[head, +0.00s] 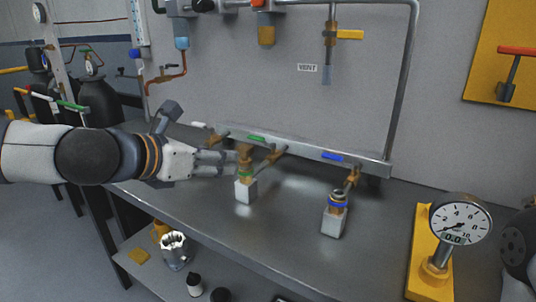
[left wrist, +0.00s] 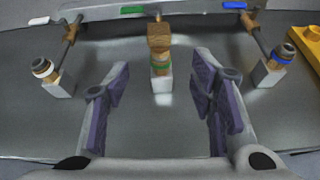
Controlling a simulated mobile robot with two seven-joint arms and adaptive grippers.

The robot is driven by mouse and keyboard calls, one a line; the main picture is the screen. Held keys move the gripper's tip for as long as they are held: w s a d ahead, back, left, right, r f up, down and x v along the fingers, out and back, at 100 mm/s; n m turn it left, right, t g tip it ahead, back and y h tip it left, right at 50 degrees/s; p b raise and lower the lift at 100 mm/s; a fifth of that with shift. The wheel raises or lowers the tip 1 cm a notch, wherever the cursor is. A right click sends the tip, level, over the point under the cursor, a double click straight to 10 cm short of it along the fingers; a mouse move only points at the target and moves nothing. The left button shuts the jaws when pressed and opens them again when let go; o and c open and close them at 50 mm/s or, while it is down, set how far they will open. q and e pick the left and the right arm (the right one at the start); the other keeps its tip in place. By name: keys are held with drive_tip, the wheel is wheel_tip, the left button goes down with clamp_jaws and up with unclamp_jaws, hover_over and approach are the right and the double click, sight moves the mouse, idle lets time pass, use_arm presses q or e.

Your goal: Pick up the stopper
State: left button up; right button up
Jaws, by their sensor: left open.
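A brass-coloured piece that looks like the stopper (head: 246,153) stands on top of the green-ringed fitting (head: 244,175) on a pale block. In the left wrist view the brass piece (left wrist: 159,38) is upright, above the green ring and straight ahead between my fingers. My left gripper (head: 228,162) comes in from the left at about its height; in the left wrist view its purple-padded fingers (left wrist: 160,88) are apart with nothing between them. I cannot tell how deep the stopper sits. My right gripper is not in view.
A blue-ringed fitting (head: 338,200) stands to the right, and a white-ringed one (left wrist: 42,68) to the left in the wrist view. A rail (head: 300,149) with brass valves runs behind. A gauge (head: 460,218) on a yellow base stands at right. The bench front (head: 285,235) is clear.

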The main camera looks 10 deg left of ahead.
sight(240, 150)
use_arm(q)
drive_tip(key=w, duration=0.1)
drive_tip(key=w+b, duration=0.1)
drive_tip(key=w+d+f, duration=0.1)
drive_tip(key=shift+w+n+b, duration=0.3)
drive_tip(key=b+x, duration=0.1)
drive_tip(key=x, duration=0.6)
drive_tip(key=shift+w+d+r, duration=0.1)
drive_tip(key=shift+w+d, duration=0.1)
drive_tip(key=shift+w, duration=0.05)
drive_tip(key=shift+r, duration=0.2)
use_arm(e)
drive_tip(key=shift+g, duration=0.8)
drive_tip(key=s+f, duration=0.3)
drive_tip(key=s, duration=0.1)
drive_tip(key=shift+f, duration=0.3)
use_arm(q)
clamp_jaws()
